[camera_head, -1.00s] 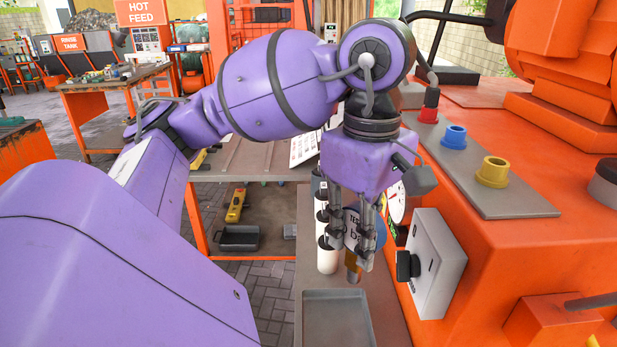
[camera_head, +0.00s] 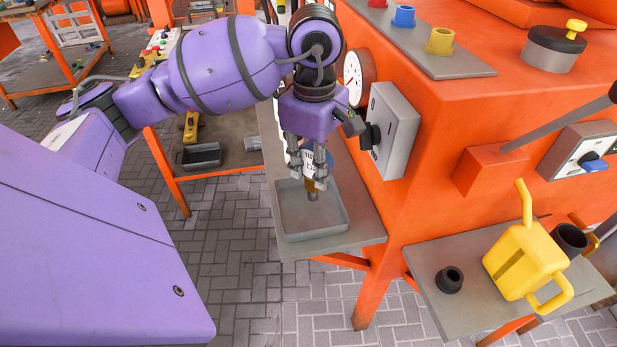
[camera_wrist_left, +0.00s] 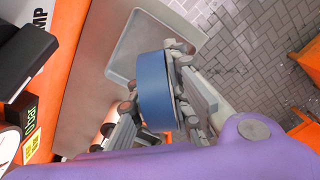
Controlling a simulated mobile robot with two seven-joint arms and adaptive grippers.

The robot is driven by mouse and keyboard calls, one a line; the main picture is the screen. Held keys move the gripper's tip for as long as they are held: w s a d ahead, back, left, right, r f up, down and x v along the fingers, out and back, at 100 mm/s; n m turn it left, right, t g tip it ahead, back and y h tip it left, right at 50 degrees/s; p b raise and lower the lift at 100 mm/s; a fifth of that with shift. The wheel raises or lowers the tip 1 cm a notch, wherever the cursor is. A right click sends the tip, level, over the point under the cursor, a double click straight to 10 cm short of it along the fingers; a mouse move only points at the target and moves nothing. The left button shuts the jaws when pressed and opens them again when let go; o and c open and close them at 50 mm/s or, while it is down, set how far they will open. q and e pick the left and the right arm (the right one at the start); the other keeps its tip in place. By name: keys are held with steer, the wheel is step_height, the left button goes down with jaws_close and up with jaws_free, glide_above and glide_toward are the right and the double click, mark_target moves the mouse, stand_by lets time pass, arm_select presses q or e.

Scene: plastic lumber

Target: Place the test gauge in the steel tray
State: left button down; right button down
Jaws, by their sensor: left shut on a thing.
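The test gauge shows as a blue round body (camera_wrist_left: 155,92) between the fingers in the left wrist view. The steel tray (camera_head: 330,228) is a shallow grey tray on a narrow grey shelf. In the head view the gauge appears over the back part of the tray; the gap in height is hard to tell. The tray also shows in the left wrist view (camera_wrist_left: 128,60). My right gripper is not in view.
A grey switch box (camera_head: 395,130) and a white dial (camera_head: 353,78) are on the orange machine just right of the gripper. A yellow can (camera_head: 525,260) and a black cup (camera_head: 450,280) stand on a lower right shelf. The paved floor in front is clear.

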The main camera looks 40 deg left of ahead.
arm_select(q)
steer(key=w+a+f, duration=0.1)
steer(key=f, duration=0.2)
steer(key=w+a+f, duration=0.1)
steer(key=f, duration=0.1)
steer(key=w+a+f, duration=0.1)
steer(key=f, duration=0.2)
steer(key=shift+w+a+f, duration=0.15)
steer(key=shift+w+f, duration=0.05)
steer(key=shift+f, duration=0.15)
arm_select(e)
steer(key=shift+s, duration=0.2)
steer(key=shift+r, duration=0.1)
arm_select(q)
steer(key=shift+f, duration=0.2)
steer(key=c, duration=1.6)
jaws_free()
steer(key=shift+c, duration=0.2)
